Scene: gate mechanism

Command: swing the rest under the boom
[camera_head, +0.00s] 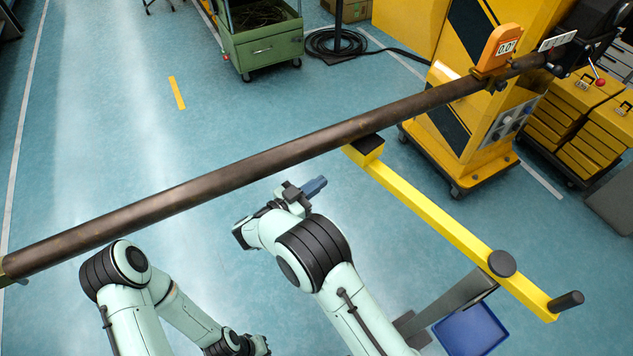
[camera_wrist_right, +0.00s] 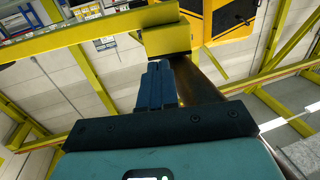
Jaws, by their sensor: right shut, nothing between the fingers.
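The boom (camera_head: 250,170) is a long brown tube crossing the head view from lower left to the yellow cabinet at upper right. The rest is a yellow bar (camera_head: 430,215) with a block (camera_head: 364,150) at its far end, a dark round pivot (camera_head: 502,263) and a dark knob (camera_head: 567,301). The block meets the boom's lower edge in the picture; I cannot tell if they touch. My right gripper (camera_head: 316,187) is shut and empty, left of the block. In the wrist view its blue fingers (camera_wrist_right: 157,85) point toward the yellow block (camera_wrist_right: 168,40), with the boom (camera_wrist_right: 205,82) beside them. My left gripper is out of view.
A green cart (camera_head: 262,47) and a coiled black cable (camera_head: 335,42) are at the back. A blue tray (camera_head: 470,330) is at lower right. Floor under the boom is clear.

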